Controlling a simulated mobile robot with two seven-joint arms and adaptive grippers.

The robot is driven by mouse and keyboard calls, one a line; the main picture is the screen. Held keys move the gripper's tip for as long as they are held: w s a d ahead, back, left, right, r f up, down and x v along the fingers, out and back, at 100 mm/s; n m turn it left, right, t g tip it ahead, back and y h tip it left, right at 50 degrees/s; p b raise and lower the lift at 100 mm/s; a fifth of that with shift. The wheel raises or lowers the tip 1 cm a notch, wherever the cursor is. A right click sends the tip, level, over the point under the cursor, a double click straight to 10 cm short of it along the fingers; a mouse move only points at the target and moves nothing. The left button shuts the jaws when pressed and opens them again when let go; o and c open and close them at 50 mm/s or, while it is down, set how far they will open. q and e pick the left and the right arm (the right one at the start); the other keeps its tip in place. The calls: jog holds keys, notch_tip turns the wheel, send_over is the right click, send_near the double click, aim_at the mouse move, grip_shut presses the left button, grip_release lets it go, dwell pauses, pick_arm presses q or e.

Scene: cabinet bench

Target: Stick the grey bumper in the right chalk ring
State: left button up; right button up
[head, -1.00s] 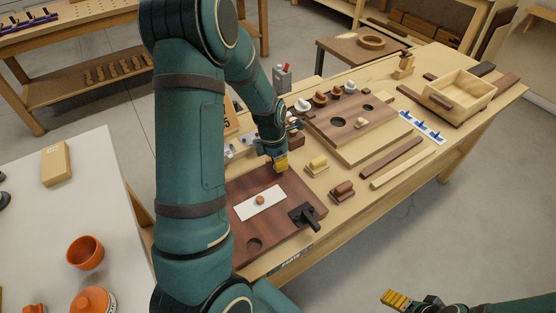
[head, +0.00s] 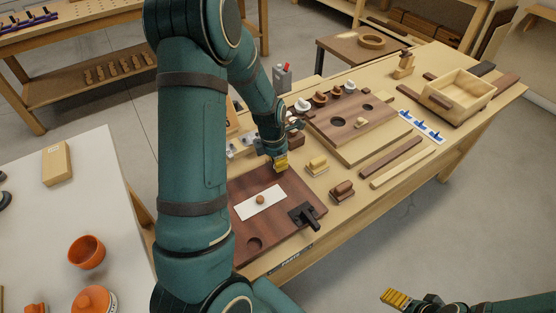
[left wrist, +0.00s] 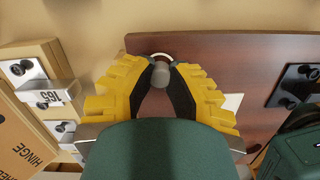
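The dark brown panel (head: 268,183) lies on the bench; in the left wrist view (left wrist: 225,50) its edge crosses the top. My left gripper (head: 281,168) is low over the panel's far corner. In the left wrist view its yellow fingers (left wrist: 160,78) close around the small round grey bumper (left wrist: 160,74), held at the tips. A white chalk ring (left wrist: 162,55) shows partly just beyond the bumper; the gripper and bumper hide the rest. I cannot tell if the bumper touches the panel. My right gripper (head: 397,299) is at the lower right, away from the bench; its opening is unclear.
The panel carries a white plate (head: 246,211) with a brown knob, a black latch (head: 306,215) and a round hole. Metal brackets (left wrist: 40,90) and a hinge box (left wrist: 20,148) stand close to the left gripper. Brushes and wood blocks lie to the right.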

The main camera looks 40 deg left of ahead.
pick_arm(q)
grip_shut()
jog(key=shift+f, duration=0.3)
dwell(0.5)
jog(key=shift+s+f, duration=0.1)
jog(key=shift+f, duration=0.05)
dwell(1.4)
dwell(0.7)
jog(key=o, duration=1)
grip_release()
